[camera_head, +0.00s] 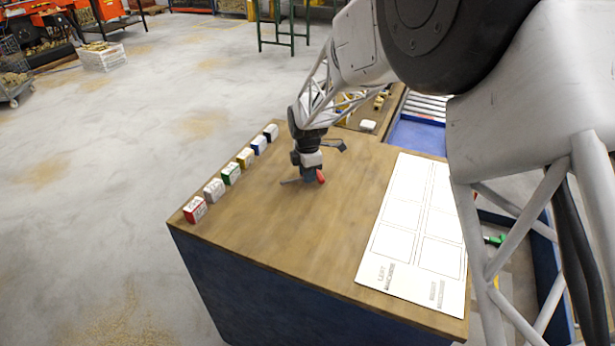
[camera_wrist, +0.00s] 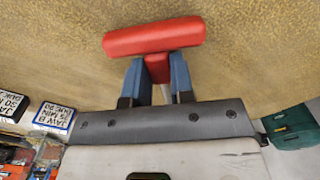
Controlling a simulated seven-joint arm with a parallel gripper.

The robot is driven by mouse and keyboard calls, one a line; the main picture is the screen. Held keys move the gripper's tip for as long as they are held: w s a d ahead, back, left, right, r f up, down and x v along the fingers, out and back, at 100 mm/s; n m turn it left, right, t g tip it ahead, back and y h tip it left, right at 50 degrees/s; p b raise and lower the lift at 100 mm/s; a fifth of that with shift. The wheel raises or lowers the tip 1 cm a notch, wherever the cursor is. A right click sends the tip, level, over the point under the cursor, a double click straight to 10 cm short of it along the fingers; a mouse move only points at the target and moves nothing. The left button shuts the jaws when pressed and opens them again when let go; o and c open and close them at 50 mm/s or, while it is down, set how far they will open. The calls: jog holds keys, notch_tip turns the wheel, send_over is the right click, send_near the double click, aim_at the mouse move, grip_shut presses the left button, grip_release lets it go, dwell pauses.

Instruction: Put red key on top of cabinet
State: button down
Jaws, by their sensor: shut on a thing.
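The red key (camera_wrist: 153,38) has a red bar-shaped handle and shows close up in the wrist view. My gripper (camera_wrist: 157,80) is shut on the stem just below the bar, with a blue-grey finger on each side. In the head view my gripper (camera_head: 308,172) is low over the wooden top of the cabinet (camera_head: 290,240), and the red of the key (camera_head: 320,177) shows at its right side. Whether the key touches the top I cannot tell. The cabinet has a dark blue side below the wooden top.
Several small labelled blocks stand in a row along the cabinet's left edge, with a red one (camera_head: 195,210) nearest. A white printed sheet (camera_head: 415,225) lies on the right side. The wood between them is clear. A blue tray (camera_head: 415,138) is behind.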

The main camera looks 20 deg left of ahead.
jog(key=shift+f, duration=0.7)
jog(key=shift+f, duration=0.1)
jog(key=c, duration=1)
grip_release()
notch_tip(320, 180, up, 12)
jog(key=shift+r, duration=0.15)
